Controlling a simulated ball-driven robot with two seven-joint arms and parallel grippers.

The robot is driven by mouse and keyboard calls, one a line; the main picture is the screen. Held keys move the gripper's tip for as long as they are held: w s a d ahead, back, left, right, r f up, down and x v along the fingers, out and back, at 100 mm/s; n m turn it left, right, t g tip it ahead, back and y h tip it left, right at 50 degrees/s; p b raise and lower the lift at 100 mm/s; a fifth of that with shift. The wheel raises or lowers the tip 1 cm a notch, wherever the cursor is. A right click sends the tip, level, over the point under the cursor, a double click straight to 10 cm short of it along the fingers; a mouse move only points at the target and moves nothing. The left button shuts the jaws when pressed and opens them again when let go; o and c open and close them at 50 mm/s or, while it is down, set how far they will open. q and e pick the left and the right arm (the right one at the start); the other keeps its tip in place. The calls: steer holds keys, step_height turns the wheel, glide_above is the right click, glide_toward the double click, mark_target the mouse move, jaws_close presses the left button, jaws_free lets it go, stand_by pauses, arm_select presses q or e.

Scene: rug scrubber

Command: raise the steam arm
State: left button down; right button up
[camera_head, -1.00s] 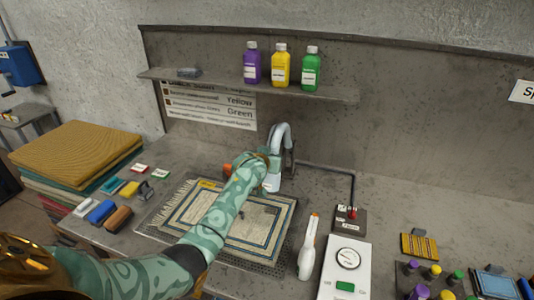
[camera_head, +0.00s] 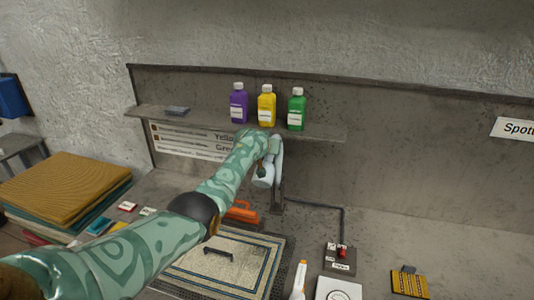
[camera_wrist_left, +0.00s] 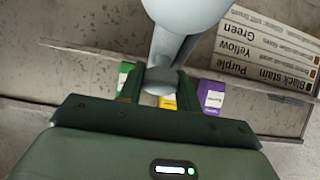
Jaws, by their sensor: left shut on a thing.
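The steam arm (camera_head: 263,178) is a pale grey-white tube with a rounded end, on a dark post (camera_head: 277,196) behind the rug. It stands raised in front of the wall, just below the shelf, with its rounded end clear of the rug. My left gripper (camera_head: 268,148) is shut on it. In the left wrist view the steam arm (camera_wrist_left: 188,14) runs up from between the dark jaws (camera_wrist_left: 160,92). My left arm hides part of the post's surroundings. My right gripper is not in view.
A bordered rug (camera_head: 232,248) lies on a dark grid below, with a small dark handle on it. An orange tool (camera_head: 242,212) lies behind the rug. The shelf (camera_head: 330,136) holds purple, yellow and green bottles. A control box with a red knob (camera_head: 342,254) is right.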

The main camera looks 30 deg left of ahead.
arm_select(q)
steer(key=shift+w+a+r, duration=0.1)
steer(key=shift+w+r, duration=0.1)
steer(key=shift+r, duration=0.55)
steer(key=c, duration=1)
jaws_free()
steer(key=shift+w, duration=0.15)
steer(key=shift+w+f, duration=0.4)
steer(key=shift+f, duration=0.15)
steer(key=shift+p+v, duration=0.6)
steer(key=shift+v, duration=0.35)
steer(key=p+v, duration=0.1)
steer(key=v, duration=0.2)
steer(key=shift+s+p, duration=0.15)
steer(key=shift+p, duration=0.25)
steer(key=v, duration=1.1)
